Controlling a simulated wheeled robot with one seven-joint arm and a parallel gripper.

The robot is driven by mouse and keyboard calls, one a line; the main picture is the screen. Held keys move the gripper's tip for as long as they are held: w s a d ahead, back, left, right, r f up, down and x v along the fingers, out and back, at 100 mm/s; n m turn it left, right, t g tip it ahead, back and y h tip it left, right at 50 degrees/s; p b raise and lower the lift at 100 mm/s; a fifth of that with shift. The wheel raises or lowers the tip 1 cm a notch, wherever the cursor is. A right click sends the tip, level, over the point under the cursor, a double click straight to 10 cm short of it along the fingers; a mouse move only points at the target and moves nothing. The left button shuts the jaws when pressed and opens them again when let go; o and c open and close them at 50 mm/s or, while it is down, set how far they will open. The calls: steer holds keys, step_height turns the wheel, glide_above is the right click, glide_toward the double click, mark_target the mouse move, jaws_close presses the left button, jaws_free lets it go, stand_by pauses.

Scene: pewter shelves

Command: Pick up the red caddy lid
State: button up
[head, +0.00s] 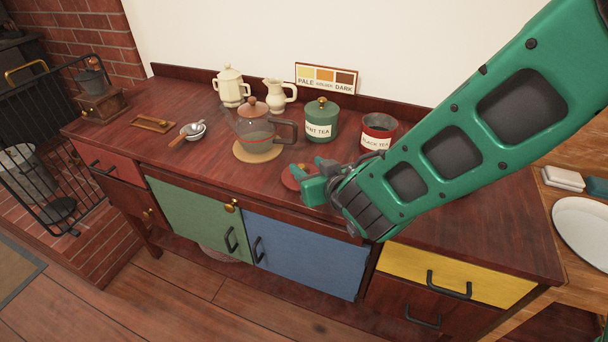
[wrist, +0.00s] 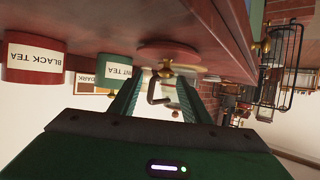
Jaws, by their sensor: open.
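The red caddy lid (head: 290,179) lies on the wooden counter near its front edge, partly hidden behind my gripper (head: 312,180) in the head view. In the wrist view, which is upside down, the lid (wrist: 168,51) shows with its brass knob (wrist: 165,70) facing the space between the fingers. My gripper (wrist: 160,88) is open and empty, with one finger to each side of the knob's line. I cannot tell whether the fingers touch the lid. The red caddy labelled BLACK TEA (head: 378,133) stands uncovered behind my arm; it also shows in the wrist view (wrist: 36,59).
A green lidded caddy (head: 321,120) stands behind the lid. A glass teapot (head: 254,128) sits on a round mat (head: 244,154) to the left. A cream pot (head: 231,87) and jug (head: 279,96) stand at the back. The counter's front left (head: 215,168) is clear.

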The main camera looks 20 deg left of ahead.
mark_target(300, 165)
steer(key=x, duration=0.6)
steer(key=shift+s+a+f, duration=0.15)
steer(key=shift+s+f, duration=0.15)
steer(key=shift+s, duration=0.05)
steer(key=shift+w+a+f, duration=0.2)
steer(key=shift+w+a, duration=0.15)
steer(key=shift+w, duration=0.1)
jaws_close()
